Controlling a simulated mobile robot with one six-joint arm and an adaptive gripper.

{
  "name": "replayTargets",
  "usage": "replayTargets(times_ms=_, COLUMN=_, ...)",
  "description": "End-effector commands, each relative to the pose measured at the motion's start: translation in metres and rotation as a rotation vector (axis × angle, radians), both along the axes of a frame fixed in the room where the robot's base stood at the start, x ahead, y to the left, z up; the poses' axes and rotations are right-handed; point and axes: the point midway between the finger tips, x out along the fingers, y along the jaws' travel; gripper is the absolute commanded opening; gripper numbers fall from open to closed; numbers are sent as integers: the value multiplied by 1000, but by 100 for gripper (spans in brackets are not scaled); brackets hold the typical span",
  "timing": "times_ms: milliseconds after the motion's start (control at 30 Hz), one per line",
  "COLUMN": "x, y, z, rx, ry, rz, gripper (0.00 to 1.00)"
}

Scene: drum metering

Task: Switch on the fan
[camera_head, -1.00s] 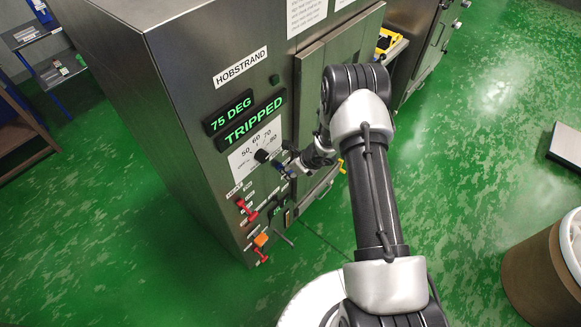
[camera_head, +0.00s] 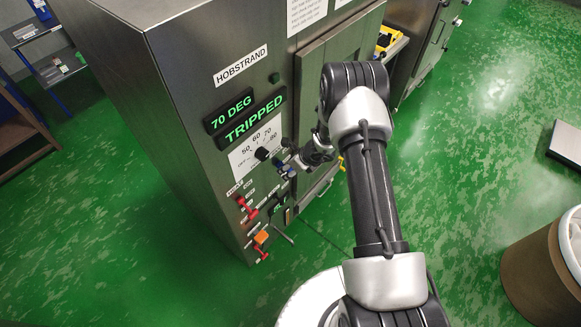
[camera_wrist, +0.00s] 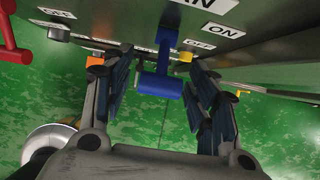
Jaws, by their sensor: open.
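The oven-like steel cabinet (camera_head: 170,100) carries the fan switch, a blue lever (camera_wrist: 158,82), seen in the wrist view under a partly cut-off label ending in "AN". An "ON" label (camera_wrist: 221,28) and an "OFF" label (camera_wrist: 198,44) sit to its right. My gripper (camera_wrist: 160,62) is open, with one finger on each side of the blue lever; I cannot tell whether either touches it. In the head view my gripper (camera_head: 283,170) is close to the panel, right of the black dial knob, and hides the blue lever.
The displays read "70 DEG" (camera_head: 231,114) and "TRIPPED" (camera_head: 254,119). A red lever (camera_head: 247,208) and an orange part (camera_head: 262,238) lie lower on the panel. The black knob (camera_head: 261,154) is close to my gripper. A brown drum (camera_head: 540,275) stands at right; green floor between is clear.

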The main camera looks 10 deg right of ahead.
Motion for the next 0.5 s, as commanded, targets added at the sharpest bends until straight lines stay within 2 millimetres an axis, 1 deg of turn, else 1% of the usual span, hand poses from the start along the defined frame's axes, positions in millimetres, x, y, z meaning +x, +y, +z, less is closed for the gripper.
replayTargets(times_ms=167, x=0, y=0, z=1, rx=1, ry=-1, rz=0, gripper=53)
replayTargets(times_ms=267, x=-1, y=-2, z=6, rx=0, ry=-1, rz=0, gripper=53)
replayTargets(times_ms=367, x=-6, y=-6, z=19, rx=0, ry=-3, rz=-1, gripper=53)
replayTargets(times_ms=500, x=-18, y=-15, z=45, rx=-2, ry=-4, rz=-2, gripper=53)
